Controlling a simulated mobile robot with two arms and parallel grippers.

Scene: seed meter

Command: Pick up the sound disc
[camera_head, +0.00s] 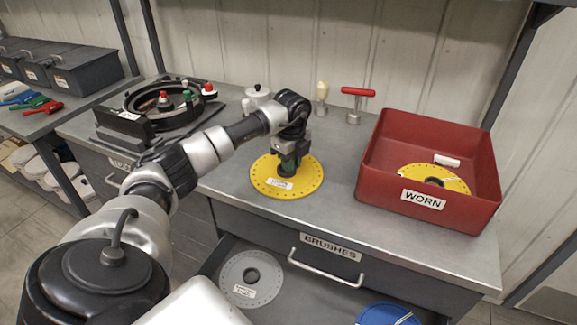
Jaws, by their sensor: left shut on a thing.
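A yellow perforated disc (302,184) with a white label lies on or just above the metal counter, in front of the wall. My left gripper (287,171) points down at its middle and is shut on it; the fingertips are mostly hidden by the gripper body. I cannot tell whether the disc is lifted. A grey perforated disc (237,274) with a label lies in the open drawer below. Another yellow disc (455,184) lies in the red bin (385,176) marked WORN. The labels on the discs are too small to read. My right gripper is not in view.
The open drawer (325,288), under a front marked BRUSHES (331,246), also holds a blue round thing (386,314). A black round device (172,104) stands at the counter's back left. A red T-handled tool (356,105) and a brush (322,98) stand behind the disc.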

